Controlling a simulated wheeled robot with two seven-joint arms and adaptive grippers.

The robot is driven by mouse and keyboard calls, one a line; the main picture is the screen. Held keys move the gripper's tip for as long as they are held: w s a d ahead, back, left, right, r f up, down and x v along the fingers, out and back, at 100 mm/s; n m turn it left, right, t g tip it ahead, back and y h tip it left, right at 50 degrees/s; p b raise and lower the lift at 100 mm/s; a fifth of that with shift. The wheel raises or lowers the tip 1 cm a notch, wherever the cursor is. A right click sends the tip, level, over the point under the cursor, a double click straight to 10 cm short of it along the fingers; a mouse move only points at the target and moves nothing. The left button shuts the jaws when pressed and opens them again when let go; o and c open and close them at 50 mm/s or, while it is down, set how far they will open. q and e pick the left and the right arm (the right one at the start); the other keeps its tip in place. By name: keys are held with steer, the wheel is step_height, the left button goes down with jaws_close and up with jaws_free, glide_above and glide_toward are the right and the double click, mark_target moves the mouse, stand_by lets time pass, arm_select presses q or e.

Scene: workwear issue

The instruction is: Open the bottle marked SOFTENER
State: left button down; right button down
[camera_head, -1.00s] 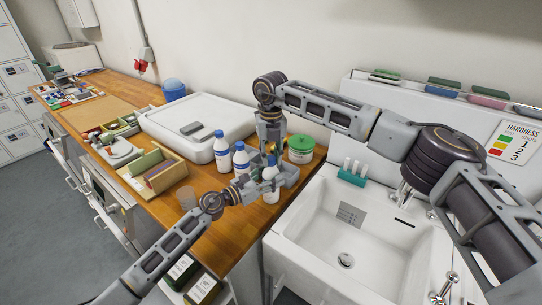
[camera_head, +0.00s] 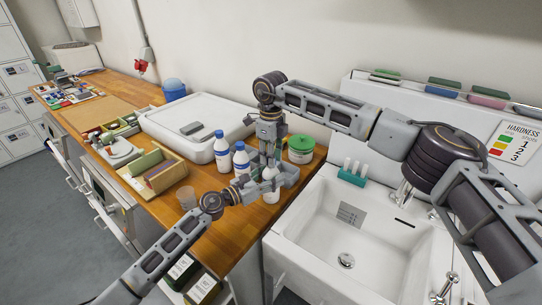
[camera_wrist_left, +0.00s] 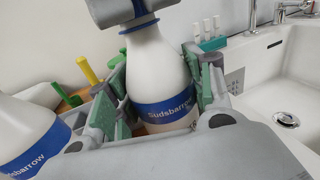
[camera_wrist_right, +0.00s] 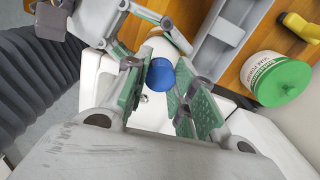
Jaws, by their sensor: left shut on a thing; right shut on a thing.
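A white bottle (camera_head: 271,196) with a blue band label stands at the front right of the wooden counter. In the left wrist view the label on this bottle (camera_wrist_left: 158,70) reads "Sudsbarrow"; the lower text is cut off, so I cannot read SOFTENER. My left gripper (camera_head: 272,184) is shut around the bottle's body from the side. My right gripper (camera_head: 269,160) comes down from above and is shut on the blue cap (camera_wrist_right: 159,76), which shows between its fingers in the right wrist view. The cap is hidden in the head view. The bottle looks upright.
Two similar blue-capped bottles (camera_head: 221,152) (camera_head: 241,160) stand just left. A green-lidded tub (camera_head: 300,147) is behind right. The white sink (camera_head: 330,215) lies right of the counter edge.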

steer(key=n, duration=0.6)
steer(key=shift+d, duration=0.1)
steer(key=n, duration=0.6)
steer(key=shift+w, duration=0.1)
steer(key=shift+r, duration=1.2)
stand_by(1.1)
steer(key=shift+r, duration=1.95)
arm_select(q)
steer(key=c, duration=0.5)
jaws_free()
steer(key=shift+a, duration=0.15)
steer(key=shift+v, duration=5.9)
